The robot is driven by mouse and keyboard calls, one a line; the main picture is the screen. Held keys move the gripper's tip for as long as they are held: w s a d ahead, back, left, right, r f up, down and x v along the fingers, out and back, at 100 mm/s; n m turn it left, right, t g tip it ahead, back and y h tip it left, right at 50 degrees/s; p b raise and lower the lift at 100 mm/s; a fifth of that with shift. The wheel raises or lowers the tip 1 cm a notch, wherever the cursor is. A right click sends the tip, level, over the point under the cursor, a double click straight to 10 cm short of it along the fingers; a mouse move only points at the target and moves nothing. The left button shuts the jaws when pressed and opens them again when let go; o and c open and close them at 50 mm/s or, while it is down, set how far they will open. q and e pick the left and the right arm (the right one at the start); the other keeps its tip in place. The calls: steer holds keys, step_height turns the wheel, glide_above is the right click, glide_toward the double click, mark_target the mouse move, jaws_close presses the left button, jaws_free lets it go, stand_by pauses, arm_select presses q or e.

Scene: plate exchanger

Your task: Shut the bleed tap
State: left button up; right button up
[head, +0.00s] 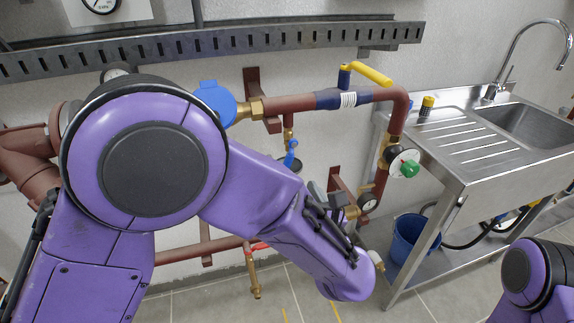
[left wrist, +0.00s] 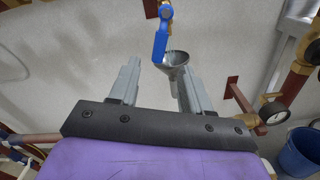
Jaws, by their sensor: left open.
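The bleed tap, a small brass valve with a blue lever (head: 290,155), hangs below the copper-brown pipe in the head view. It also shows at the top of the left wrist view (left wrist: 160,42), its lever pointing down. A dark funnel (left wrist: 178,62) sits just below and beside the lever. My left gripper (left wrist: 160,82) is open and empty. Its two grey fingers point up toward the lever, which appears beyond the gap; I see no contact. In the head view my left arm hides most of this gripper. My right gripper is not in view; only part of my right arm shows.
A gauge (left wrist: 274,108) stands right of my left gripper. A steel sink unit (head: 480,165) and blue bucket (head: 412,240) are at right.

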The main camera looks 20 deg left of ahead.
mark_target(289, 157)
arm_select(q)
steer(key=p+x, duration=0.1)
steer(key=x, duration=0.9)
steer(key=shift+w+a+f, duration=0.1)
steer(key=shift+w+a, duration=0.1)
steer(key=shift+a, duration=0.05)
